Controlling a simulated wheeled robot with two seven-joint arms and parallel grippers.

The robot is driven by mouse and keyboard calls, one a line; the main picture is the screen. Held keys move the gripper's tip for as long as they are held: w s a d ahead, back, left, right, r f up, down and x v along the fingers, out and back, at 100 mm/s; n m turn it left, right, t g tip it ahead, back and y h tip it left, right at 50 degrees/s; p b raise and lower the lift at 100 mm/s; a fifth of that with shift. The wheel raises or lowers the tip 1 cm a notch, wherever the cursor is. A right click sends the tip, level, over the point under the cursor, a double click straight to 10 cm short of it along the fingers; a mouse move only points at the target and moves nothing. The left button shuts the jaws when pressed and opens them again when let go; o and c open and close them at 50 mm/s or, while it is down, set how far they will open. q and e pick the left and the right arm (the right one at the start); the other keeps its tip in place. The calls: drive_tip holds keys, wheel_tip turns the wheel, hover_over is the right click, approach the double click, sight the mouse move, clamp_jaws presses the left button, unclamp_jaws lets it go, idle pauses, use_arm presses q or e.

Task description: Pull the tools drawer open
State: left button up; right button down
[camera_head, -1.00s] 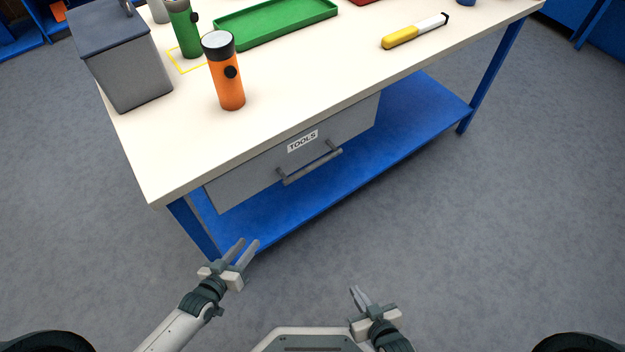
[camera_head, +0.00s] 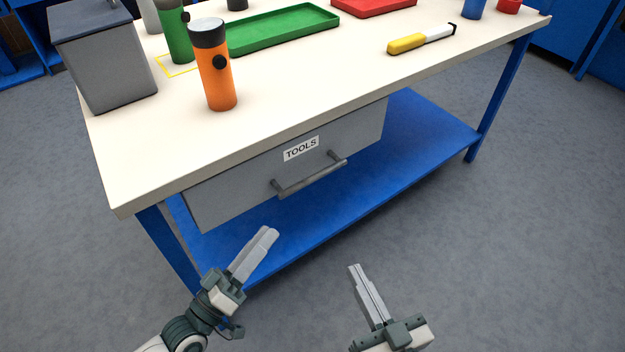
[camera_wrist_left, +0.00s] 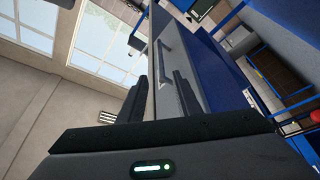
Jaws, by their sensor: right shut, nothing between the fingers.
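The grey tools drawer (camera_head: 235,185) sits shut under the front edge of the white tabletop, with a "TOOLS" label (camera_head: 301,148) and a grey bar handle (camera_head: 312,179). My left gripper (camera_head: 265,234) is in front of and below the drawer, left of the handle and apart from it. In the left wrist view its two fingers (camera_wrist_left: 158,88) stand apart with nothing held, and the handle (camera_wrist_left: 166,49) shows beyond them. My right gripper (camera_head: 357,270) is shut and empty, lower right of the handle, over the floor.
The workbench (camera_head: 140,200) has blue legs and a blue lower shelf (camera_head: 415,135). On top stand an orange flashlight (camera_head: 216,82), a green flashlight (camera_head: 176,38), a grey bin (camera_head: 108,65), a green tray (camera_head: 280,35) and a yellow-white tool (camera_head: 408,44). The floor in front is clear.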

sight(312, 176)
use_arm(q)
drive_tip(key=x, duration=1.7)
drive_tip(key=shift+w+d, duration=0.1)
drive_tip(key=shift+w, duration=0.15)
clamp_jaws()
